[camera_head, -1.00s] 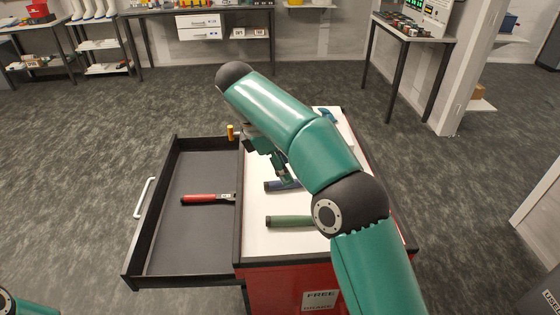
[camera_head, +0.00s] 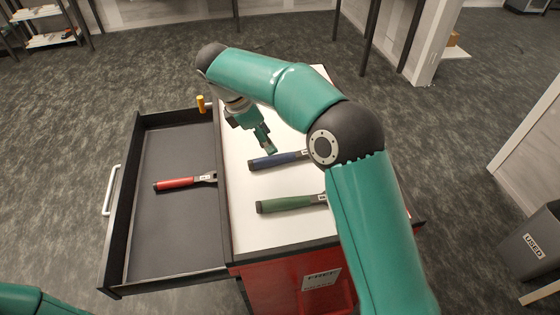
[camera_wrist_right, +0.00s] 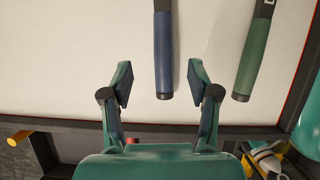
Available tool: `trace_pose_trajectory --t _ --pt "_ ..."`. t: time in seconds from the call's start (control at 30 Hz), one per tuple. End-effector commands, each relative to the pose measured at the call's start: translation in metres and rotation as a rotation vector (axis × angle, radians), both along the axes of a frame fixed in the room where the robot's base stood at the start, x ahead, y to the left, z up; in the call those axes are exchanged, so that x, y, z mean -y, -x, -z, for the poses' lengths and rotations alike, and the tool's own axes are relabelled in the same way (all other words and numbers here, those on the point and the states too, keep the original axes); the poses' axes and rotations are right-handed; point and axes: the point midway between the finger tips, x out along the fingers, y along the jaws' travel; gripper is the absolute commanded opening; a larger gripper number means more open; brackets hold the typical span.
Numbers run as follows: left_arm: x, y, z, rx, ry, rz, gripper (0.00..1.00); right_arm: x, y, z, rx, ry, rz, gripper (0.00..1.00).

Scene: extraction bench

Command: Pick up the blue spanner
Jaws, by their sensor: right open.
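The blue spanner (camera_head: 276,160) lies on the white top of the red cabinet; part of it is hidden behind my right arm. My left gripper is out of view; only a piece of that arm shows at the lower left.
A green spanner (camera_head: 290,204) lies nearer me on the white top (camera_head: 240,230). A red-handled tool (camera_head: 180,183) lies in the open black drawer (camera_head: 150,265) at left. A yellow-orange handle (camera_head: 201,103) stands at the drawer's far side. A grey bin (camera_head: 530,243) stands at right.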

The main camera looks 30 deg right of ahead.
Motion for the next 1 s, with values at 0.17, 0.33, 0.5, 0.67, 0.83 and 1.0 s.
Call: trace_pose_trajectory --t 0.17,0.33,0.5,0.67,0.83,1.0 --pt "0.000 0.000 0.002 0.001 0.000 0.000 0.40 0.009 0.002 0.019 0.000 0.001 0.003 0.60" --pt "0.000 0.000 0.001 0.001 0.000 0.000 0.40 0.013 0.003 0.026 -0.001 0.001 0.004 0.60" --pt "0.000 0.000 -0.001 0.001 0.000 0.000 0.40 0.023 0.008 0.046 -0.004 0.000 0.005 0.60" --pt "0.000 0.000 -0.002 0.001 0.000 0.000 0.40 0.030 0.009 0.064 0.000 0.001 0.004 0.60" --pt "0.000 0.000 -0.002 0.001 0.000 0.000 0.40 0.032 0.009 0.070 0.002 0.000 0.004 0.60" --pt "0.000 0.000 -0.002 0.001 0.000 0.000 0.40 0.032 0.009 0.069 0.002 0.000 0.004 0.54"
